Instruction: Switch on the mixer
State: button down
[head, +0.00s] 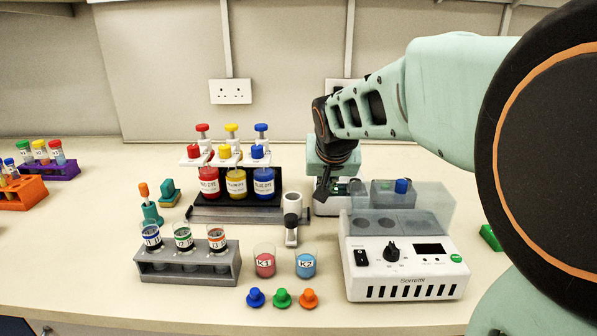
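Left of my gripper stands a rack of red, yellow and blue dye bottles (237,184) with pipettes above. A white and grey upright tool (291,215) stands close by. A grey tube rack (187,265), beakers K1 (265,264) and K2 (306,264), and coloured caps (282,298) are nearer.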

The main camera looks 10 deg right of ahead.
jog(key=shift+r, duration=0.1)
jog(key=shift+r+p, duration=0.55)
jog(key=shift+r, duration=0.2)
